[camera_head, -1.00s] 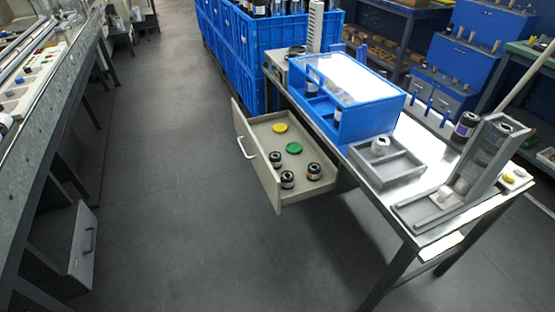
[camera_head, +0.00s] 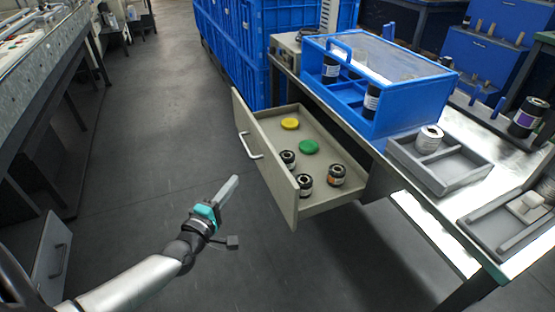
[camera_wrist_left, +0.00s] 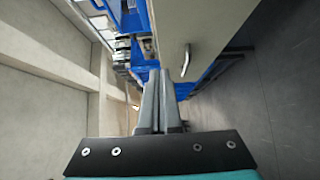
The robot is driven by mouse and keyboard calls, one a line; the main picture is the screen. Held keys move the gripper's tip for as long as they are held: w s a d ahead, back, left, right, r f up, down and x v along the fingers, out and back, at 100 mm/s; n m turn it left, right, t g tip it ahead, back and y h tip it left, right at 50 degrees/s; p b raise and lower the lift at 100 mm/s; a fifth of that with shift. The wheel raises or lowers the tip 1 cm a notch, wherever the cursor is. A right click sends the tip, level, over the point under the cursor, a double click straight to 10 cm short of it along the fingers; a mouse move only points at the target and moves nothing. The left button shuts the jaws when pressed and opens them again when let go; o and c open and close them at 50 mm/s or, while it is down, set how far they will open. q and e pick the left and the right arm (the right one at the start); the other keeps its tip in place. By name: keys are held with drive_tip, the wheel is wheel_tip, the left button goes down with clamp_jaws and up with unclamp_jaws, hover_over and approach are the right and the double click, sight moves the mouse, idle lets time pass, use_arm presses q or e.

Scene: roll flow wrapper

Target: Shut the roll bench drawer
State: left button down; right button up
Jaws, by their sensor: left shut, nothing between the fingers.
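The roll bench drawer (camera_head: 325,205) is pulled out from under the bench, its pale front panel (camera_head: 262,165) facing left. A metal bar handle (camera_head: 250,146) is on that front. In the drawer lie several dark rolls, a yellow disc (camera_head: 290,123) and a green disc (camera_head: 309,147). My left gripper (camera_head: 234,180) is shut and empty, in front of the drawer and a little to the left of its front, apart from it. In the left wrist view the shut fingers (camera_wrist_left: 160,105) point toward the drawer front (camera_wrist_left: 195,35) and handle (camera_wrist_left: 186,58). My right gripper is not in view.
The bench (camera_head: 415,200) carries a blue case (camera_head: 385,100) with a clear lid and a grey divided tray (camera_head: 440,165). Blue crates (camera_head: 235,55) stand behind the drawer. Another bench (camera_head: 50,85) runs along the left. The floor between is clear.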

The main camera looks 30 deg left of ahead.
use_arm(q)
drive_tip(key=w, duration=0.1)
drive_tip(key=b, duration=0.3)
approach(269, 149)
drive_tip(key=a, duration=0.3)
drive_tip(key=shift+w+d+b, duration=0.15)
drive_tip(key=shift+w+d, duration=0.3)
drive_tip(key=shift+w, duration=0.55)
drive_tip(key=shift+w+d+b, duration=0.15)
drive_tip(key=shift+w+d, duration=0.3)
drive_tip(key=shift+w, duration=0.5)
drive_tip(key=shift+w+d+b, duration=0.15)
drive_tip(key=shift+w+d, duration=0.25)
drive_tip(key=shift+w, duration=0.6)
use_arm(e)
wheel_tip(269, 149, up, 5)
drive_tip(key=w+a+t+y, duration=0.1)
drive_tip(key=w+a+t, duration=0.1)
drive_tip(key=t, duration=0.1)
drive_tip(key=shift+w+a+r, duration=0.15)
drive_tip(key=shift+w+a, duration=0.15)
